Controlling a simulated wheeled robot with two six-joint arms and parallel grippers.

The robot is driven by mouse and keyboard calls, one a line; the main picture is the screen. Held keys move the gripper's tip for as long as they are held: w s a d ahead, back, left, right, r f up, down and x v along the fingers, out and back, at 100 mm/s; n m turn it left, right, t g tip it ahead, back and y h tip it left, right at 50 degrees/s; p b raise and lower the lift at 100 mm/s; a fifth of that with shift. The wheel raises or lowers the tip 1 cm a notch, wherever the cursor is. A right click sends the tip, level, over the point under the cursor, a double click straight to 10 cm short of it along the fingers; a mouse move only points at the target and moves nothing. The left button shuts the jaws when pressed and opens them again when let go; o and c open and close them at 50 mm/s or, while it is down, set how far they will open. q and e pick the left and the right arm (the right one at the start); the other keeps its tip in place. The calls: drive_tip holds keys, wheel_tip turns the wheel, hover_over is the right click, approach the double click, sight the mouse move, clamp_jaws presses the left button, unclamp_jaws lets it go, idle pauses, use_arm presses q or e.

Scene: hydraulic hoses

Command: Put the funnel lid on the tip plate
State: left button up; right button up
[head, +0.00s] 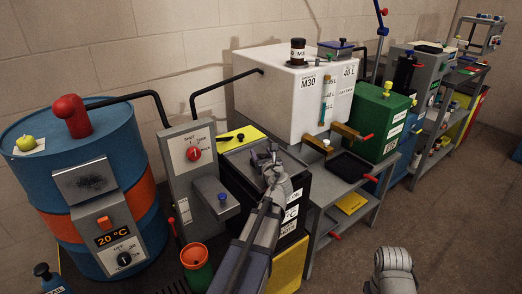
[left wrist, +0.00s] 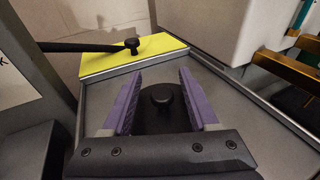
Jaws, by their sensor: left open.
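A black round lid with a knob (left wrist: 160,97), which looks like the funnel lid, sits on the grey top of a black cabinet. My left gripper (left wrist: 160,100) is open, with its purple fingers on either side of the knob and apart from it. In the head view my left gripper (head: 264,158) is over this cabinet top and hides the lid. A yellow plate (left wrist: 100,63), perhaps the tip plate, lies at the back of the top. It also shows in the head view (head: 254,133).

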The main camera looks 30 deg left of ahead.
use_arm(q)
drive_tip(key=p+v, duration=0.1)
drive_tip(key=v, duration=0.9)
drive_tip(key=shift+r, duration=0.15)
drive_tip(key=shift+d+p, duration=0.1)
drive_tip(key=shift+p, duration=0.2)
